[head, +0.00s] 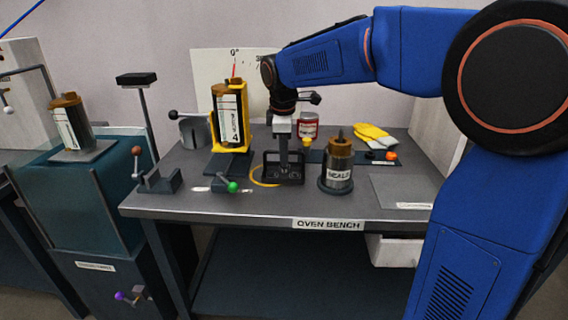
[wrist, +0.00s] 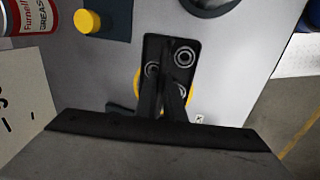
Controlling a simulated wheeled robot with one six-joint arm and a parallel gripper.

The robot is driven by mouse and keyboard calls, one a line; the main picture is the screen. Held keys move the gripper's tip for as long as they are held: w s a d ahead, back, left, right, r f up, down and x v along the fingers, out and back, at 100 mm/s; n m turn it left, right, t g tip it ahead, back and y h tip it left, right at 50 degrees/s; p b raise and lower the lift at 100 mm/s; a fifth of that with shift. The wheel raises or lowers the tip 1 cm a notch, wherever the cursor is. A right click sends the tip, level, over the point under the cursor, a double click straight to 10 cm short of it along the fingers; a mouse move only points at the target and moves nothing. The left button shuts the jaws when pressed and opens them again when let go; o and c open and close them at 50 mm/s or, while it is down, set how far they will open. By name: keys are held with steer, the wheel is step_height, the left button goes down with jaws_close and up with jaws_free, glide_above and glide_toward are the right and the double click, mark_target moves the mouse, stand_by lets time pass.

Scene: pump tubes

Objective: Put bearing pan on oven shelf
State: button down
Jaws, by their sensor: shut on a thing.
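The bearing pan (head: 270,176) is a small dark rectangular tray on or just above the oven bench, around the middle. In the wrist view the pan (wrist: 150,45) shows several round metal bearings inside. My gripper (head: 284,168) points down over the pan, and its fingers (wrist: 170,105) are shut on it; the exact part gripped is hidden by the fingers. A yellow ring (head: 258,181) shows beside and partly under the pan. I cannot tell whether the pan touches the bench. I cannot make out an oven shelf in either view.
The oven bench (head: 165,205) also holds a yellow-framed canister (head: 229,115), a red-labelled grease jar (head: 308,126), a brass-topped "SEALS" cylinder (head: 338,165), yellow gloves (head: 373,136) and a green-knobbed lever (head: 232,187). A teal cabinet (head: 95,205) stands left. A flat grey plate (head: 402,190) lies clear at the right.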

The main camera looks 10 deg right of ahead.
step_height(320, 180, up, 10)
steer(key=shift+r, duration=0.1)
stand_by(0.4)
steer(key=shift+f, duration=4.95)
steer(key=shift+f, duration=0.1)
steer(key=c, duration=1.9)
jaws_free()
steer(key=shift+o, duration=0.2)
